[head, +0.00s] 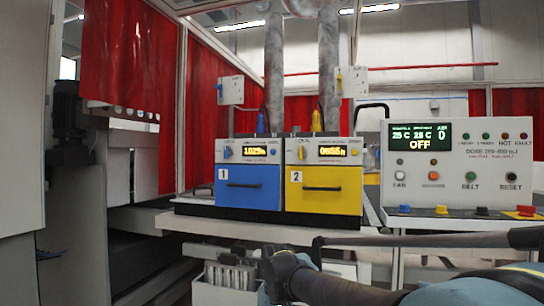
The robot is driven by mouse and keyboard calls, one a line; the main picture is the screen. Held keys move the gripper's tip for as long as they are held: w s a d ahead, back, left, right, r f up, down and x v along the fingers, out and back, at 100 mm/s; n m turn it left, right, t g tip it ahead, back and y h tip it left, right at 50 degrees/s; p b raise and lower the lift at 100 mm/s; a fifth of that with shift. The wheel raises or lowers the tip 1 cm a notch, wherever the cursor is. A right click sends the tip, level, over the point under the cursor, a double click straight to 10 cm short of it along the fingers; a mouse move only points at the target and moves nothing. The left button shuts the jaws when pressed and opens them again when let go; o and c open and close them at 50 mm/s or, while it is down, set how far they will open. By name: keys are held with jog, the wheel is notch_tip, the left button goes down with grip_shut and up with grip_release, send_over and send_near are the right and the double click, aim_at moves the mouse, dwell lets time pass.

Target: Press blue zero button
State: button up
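A blue unit (254,186) marked 1 stands on a bench in the head view, with a lit display (257,150) and small controls on its top panel. Another blue button (405,209) sits on the ledge of the white control panel at right. Labels beside both are too small to read, so I cannot tell which is zero. The dark end of my arm, with my gripper (272,262), is low in the middle, below and in front of the units, apart from the buttons. Its fingers are not clear.
A yellow unit (323,190) marked 2 stands right of the blue one. The white control panel (455,155) shows OFF and has several buttons. A light box (222,290) is below the bench. Red curtains (130,55) hang at left; dark machinery stands there.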

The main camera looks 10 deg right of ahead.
grip_shut()
dwell(1.0)
